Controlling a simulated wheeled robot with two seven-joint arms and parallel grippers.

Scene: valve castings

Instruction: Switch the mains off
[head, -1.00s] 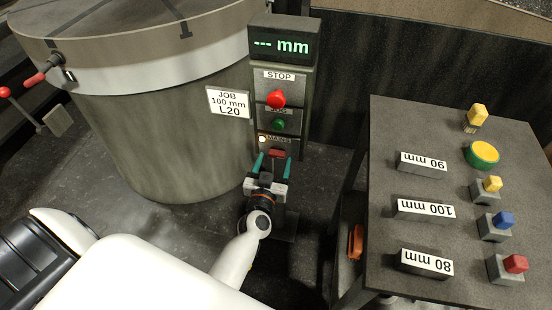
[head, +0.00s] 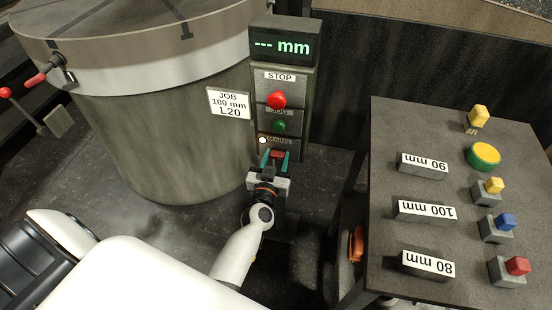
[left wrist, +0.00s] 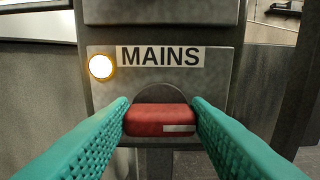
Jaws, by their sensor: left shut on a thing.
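The red mains switch handle (left wrist: 160,120) sits under the MAINS label (left wrist: 160,57) in the left wrist view. It lies level, with a white mark at its right end. A round lamp (left wrist: 101,66) left of the label glows white. In the head view the switch (head: 278,154) is low on the control post, below the green jog button (head: 279,125) and the red stop button (head: 276,100). My left gripper (head: 276,159) has its teal fingers on both ends of the handle and is shut on it. My right gripper is not in view.
A display (head: 284,45) on top of the post reads "--- mm". A large round drum (head: 165,140) stands left of the post. A dark table (head: 440,235) with labelled blocks and coloured pieces stands to the right. A job card (head: 229,103) reads 100 mm L20.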

